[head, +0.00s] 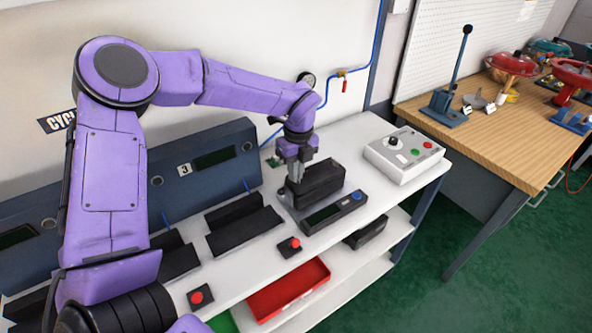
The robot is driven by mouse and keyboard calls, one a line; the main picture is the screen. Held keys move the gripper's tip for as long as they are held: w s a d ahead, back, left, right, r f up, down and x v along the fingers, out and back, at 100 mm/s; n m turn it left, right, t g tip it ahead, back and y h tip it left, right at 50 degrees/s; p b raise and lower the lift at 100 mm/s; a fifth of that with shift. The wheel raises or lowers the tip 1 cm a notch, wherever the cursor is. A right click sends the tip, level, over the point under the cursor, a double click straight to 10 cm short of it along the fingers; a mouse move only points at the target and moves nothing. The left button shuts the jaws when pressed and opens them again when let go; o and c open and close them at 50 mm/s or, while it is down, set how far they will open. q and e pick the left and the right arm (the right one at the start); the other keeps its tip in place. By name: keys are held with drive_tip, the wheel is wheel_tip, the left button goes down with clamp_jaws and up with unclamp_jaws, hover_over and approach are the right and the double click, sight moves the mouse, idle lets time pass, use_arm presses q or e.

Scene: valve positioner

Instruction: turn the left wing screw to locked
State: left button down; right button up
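My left arm reaches in from the left, and its gripper (296,176) points down at the left end of a black boxy device (322,182) on the white bench. The device stands on a grey plate beside a dark unit with a small display and a blue knob (356,197). The fingertips look close together at the device's top. I cannot tell whether they touch it or hold anything. No wing screw can be made out; the left one may be hidden by the gripper or too small to see. My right gripper is not in view.
A light grey control box (404,154) stands right on the white bench (350,145). Red push buttons (290,246) sit along the front edge. Dark panels with displays (215,158) stand behind. A red tray (288,290) is on the shelf below. A wooden table (480,115) stands right.

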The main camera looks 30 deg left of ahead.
use_arm(q)
drive_tip(key=shift+m, duration=0.3)
drive_tip(key=m+p, duration=0.1)
drive_tip(key=m, duration=0.2)
drive_tip(key=shift+r+m, duration=0.1)
drive_tip(key=shift+m, duration=0.3)
drive_tip(key=m+p, duration=0.2)
drive_tip(key=m, duration=0.2)
drive_tip(key=shift+d, duration=0.1)
drive_tip(key=m+p, duration=0.2)
drive_tip(key=m, duration=0.3)
drive_tip(key=shift+w+d, duration=0.1)
drive_tip(key=shift+d+m+p, duration=0.1)
drive_tip(key=shift+m+p, duration=0.85)
drive_tip(key=shift+m, duration=1.25)
drive_tip(key=c, duration=1.3)
unclamp_jaws()
